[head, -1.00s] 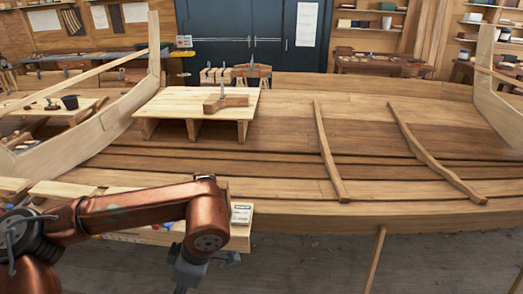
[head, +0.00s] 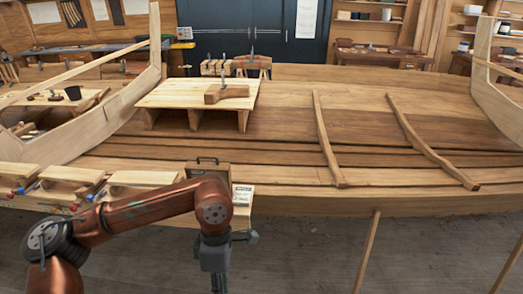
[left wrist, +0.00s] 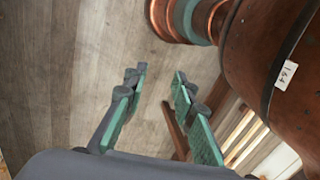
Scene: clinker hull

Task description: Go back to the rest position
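My left arm comes in from the left in the head view, bent at the elbow, with its forearm hanging down in front of the bench; its fingers are below the picture there. In the left wrist view my left gripper (left wrist: 158,85) has its two green-padded fingers apart, with nothing between them and the plank floor (left wrist: 70,60) beyond. My right gripper is in neither view.
The wooden hull (head: 270,155) fills the middle. A small platform (head: 165,92) on it carries a wooden piece with a clamp (head: 226,92). A bench (head: 242,219) with a small box and a label card (head: 243,195) is close behind my left arm.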

